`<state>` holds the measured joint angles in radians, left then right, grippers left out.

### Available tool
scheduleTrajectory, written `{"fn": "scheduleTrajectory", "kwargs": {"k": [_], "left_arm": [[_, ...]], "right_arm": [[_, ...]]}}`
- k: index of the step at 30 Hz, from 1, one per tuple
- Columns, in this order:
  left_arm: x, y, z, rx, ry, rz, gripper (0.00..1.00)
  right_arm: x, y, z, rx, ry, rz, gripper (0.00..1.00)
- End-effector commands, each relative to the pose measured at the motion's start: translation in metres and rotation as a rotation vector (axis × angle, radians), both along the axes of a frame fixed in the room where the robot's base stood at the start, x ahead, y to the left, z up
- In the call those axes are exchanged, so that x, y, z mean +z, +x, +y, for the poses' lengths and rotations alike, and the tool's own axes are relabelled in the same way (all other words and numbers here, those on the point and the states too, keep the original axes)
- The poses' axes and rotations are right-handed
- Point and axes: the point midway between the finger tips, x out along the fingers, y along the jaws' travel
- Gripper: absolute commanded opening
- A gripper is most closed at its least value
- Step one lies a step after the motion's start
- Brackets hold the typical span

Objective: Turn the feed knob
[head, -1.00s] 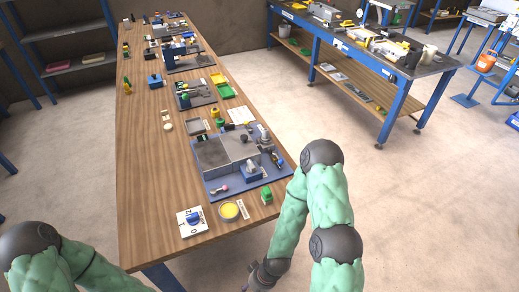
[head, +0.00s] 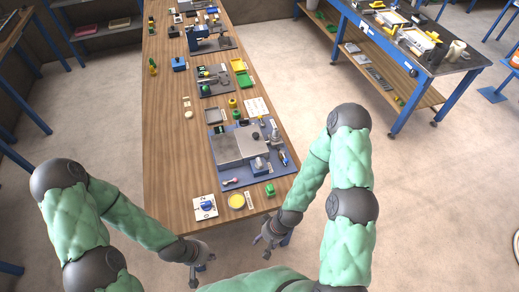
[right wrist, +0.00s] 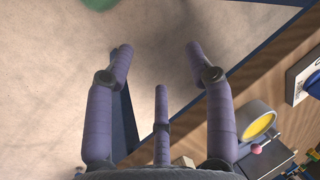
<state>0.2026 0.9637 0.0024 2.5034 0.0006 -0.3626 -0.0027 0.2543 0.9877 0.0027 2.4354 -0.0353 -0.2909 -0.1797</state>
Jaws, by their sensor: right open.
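The feed knob (head: 207,206) appears as a blue knob on a white marked plate near the front left corner of the wooden table. In the right wrist view, part of the plate (right wrist: 304,82) shows at the right edge. My left gripper (head: 199,276) hangs in front of the table edge, below the knob in the head view, apart from it; its opening is too small to judge. My right gripper (head: 261,249) is in front of the table edge, right of the knob. In the right wrist view its fingers (right wrist: 160,62) are spread and empty over the floor.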

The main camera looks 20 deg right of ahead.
Motion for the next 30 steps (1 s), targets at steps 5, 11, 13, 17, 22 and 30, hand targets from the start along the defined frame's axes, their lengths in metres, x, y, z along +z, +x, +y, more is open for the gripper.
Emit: {"fn": "scheduleTrajectory", "kwargs": {"k": [5, 11, 13, 17, 22, 30], "left_arm": [[0.053, 0.0, 0.0, 0.0, 0.0, 0.0, 0.0], [0.088, 0.0, 0.0, 0.0, 0.0, 0.0, 0.0], [0.092, 0.0, 0.0, 0.0, 0.0, 0.0, 0.0], [0.097, 0.0, 0.0, 0.0, 0.0, 0.0, 0.0], [0.099, 0.0, 0.0, 0.0, 0.0, 0.0, 0.0], [0.099, 0.0, 0.0, 0.0, 0.0, 0.0, 0.0]], "right_arm": [[0.048, 0.021, -0.001, 0.2, 0.005, -0.072, 0.54], [0.079, 0.069, -0.002, 0.666, 0.004, -0.234, 0.54], [0.084, 0.087, -0.003, 0.846, -0.001, -0.293, 0.54], [0.092, 0.12, -0.007, 1.181, -0.014, -0.395, 0.54], [0.104, 0.164, -0.015, 1.623, -0.036, -0.511, 0.54], [0.133, 0.232, -0.032, 2.325, -0.062, -0.618, 0.54]]}}
